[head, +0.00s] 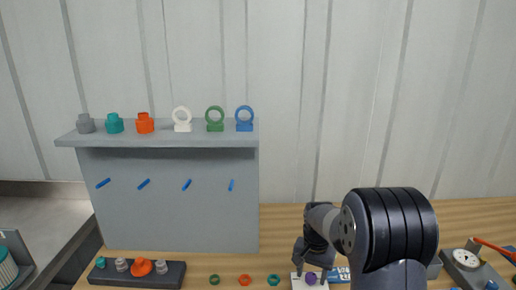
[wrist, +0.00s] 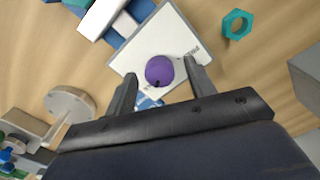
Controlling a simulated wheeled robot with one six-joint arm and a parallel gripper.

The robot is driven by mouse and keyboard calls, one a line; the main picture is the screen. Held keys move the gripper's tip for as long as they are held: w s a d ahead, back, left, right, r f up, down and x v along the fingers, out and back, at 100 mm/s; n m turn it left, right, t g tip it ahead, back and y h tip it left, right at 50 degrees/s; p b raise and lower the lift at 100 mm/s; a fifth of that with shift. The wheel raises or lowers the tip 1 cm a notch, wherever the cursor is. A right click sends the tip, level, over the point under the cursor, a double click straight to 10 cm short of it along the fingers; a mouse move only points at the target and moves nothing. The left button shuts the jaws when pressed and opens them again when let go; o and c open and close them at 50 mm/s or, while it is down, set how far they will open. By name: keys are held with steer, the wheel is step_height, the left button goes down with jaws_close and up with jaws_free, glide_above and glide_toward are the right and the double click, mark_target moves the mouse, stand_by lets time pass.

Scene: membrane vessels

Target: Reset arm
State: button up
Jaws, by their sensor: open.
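My gripper (wrist: 160,85) is open in the wrist view, its two dark fingers apart. A purple round knob (wrist: 160,70) sits on a white plate (wrist: 178,38) between and just beyond the fingertips; I cannot tell whether a finger touches it. In the head view my arm reaches down to the wooden table at the lower right. The purple knob (head: 310,279) and the white plate (head: 297,284) show there below my gripper (head: 314,268), partly hidden by the arm.
A grey shelf panel (head: 170,205) carries several coloured caps and rings. A dark tray (head: 110,275) with small fittings stands at lower left. Green (head: 214,280), orange (head: 245,280) and teal (head: 273,280) nuts lie left of the plate. A gauge (head: 466,259) stands at right.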

steer(key=n+p, duration=0.1)
steer(key=n, duration=0.3)
steer(key=shift+n, duration=0.4)
steer(key=shift+n+p, duration=0.4)
steer(key=shift+n, duration=1.8)
